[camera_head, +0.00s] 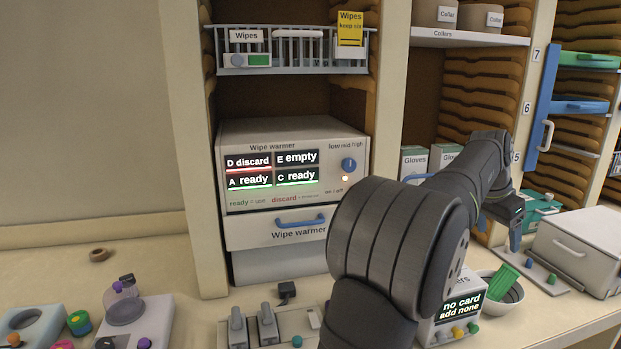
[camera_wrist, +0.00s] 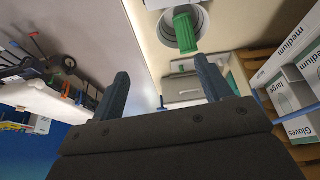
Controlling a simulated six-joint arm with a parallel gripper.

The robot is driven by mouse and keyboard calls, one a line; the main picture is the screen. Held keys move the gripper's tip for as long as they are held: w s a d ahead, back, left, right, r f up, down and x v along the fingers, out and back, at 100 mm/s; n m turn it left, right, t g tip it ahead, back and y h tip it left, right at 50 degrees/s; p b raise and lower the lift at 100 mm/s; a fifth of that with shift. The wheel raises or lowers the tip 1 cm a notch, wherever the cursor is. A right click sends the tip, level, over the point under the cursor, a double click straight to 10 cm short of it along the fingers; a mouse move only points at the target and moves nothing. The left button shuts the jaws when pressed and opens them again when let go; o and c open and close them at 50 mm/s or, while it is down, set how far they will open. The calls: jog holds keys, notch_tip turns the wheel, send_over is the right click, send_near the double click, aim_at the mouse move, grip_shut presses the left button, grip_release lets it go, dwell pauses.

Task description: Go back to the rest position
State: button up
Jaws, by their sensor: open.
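My gripper (camera_wrist: 162,88) shows in the wrist view with its two dark fingers spread apart and nothing between them. In the head view my gripper (camera_head: 515,228) hangs at the right, above the counter, in front of the glove shelf and left of a white box. My dark arm crosses the middle of the head view and hides part of the wipe warmer and the counter.
The wipe warmer (camera_head: 262,200) with its lit display stands in the shelf. A green ribbed object (camera_head: 504,278) leans in a round bowl (camera_head: 517,297) near my gripper. A white box (camera_head: 580,250) stands right. Glove boxes (camera_head: 414,162) are behind my arm.

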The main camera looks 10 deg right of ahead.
jog(key=w+a+n, duration=0.1)
jog(key=a, duration=1.3)
jog(key=shift+a+f+t, duration=0.3)
jog(key=shift+a+f, duration=0.05)
jog(key=s+d+m, duration=0.1)
jog(key=s+d, duration=0.2)
jog(key=d, duration=1.7)
jog(key=shift+d+r+g, duration=0.15)
jog(key=shift+d+g, duration=0.1)
jog(key=shift+g, duration=0.15)
jog(key=shift+w, duration=0.1)
